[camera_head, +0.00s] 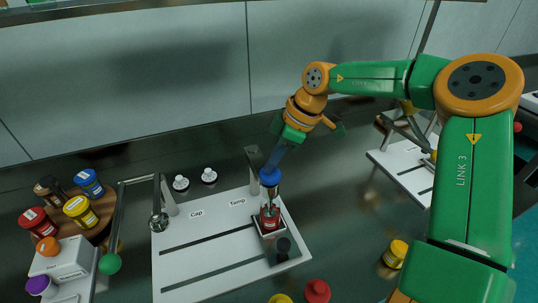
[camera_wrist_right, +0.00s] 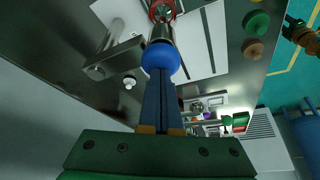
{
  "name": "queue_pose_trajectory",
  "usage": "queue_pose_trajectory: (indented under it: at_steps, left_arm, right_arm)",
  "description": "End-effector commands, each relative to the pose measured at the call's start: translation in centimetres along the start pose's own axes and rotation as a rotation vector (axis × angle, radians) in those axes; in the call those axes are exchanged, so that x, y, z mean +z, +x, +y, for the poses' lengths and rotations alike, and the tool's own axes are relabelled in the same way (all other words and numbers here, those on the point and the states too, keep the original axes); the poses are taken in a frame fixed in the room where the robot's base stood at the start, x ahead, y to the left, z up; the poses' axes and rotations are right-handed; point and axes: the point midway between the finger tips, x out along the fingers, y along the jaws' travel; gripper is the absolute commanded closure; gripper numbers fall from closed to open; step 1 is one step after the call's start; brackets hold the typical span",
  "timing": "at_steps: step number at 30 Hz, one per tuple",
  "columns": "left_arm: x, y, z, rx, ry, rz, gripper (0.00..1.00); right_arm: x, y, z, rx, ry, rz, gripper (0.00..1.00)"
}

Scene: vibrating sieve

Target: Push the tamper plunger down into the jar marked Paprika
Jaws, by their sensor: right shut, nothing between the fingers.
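The tamper plunger has a round blue knob (camera_head: 270,177) on top, also large in the wrist view (camera_wrist_right: 160,58). Its shaft stands upright under the knob, at the mouth of a red jar (camera_head: 270,218). My right gripper (camera_head: 271,165) is shut and empty, fingers pointing down at the top of the knob. In the wrist view the fingertips (camera_wrist_right: 161,78) overlap the knob; contact looks likely but is not certain. My left gripper is out of view.
A metal post (camera_head: 255,165) stands just behind the jar. A lever with a green ball (camera_head: 110,264) and a round wooden tray (camera_head: 95,232) of jars are at left. Two white-capped bottles (camera_head: 209,176) stand behind the board. A yellow-lidded jar (camera_head: 396,253) stands right.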

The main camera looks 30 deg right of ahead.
Motion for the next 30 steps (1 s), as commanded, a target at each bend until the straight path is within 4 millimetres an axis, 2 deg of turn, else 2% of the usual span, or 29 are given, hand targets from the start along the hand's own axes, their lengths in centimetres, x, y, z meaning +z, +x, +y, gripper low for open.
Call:
queue_pose_trajectory:
  at_steps: [5,24,30]
  left_arm:
    - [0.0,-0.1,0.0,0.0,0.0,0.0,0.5]
    - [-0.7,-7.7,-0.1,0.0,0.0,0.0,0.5]
    - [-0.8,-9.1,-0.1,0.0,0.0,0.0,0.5]
  right_arm:
    - [0.0,-0.1,0.0,-0.002,0.001,-0.002,1.0]
    - [-3.6,-8.7,0.0,-0.001,0.0,-0.002,1.0]
    - [-4.3,-10.3,0.0,-0.001,0.0,0.0,1.0]
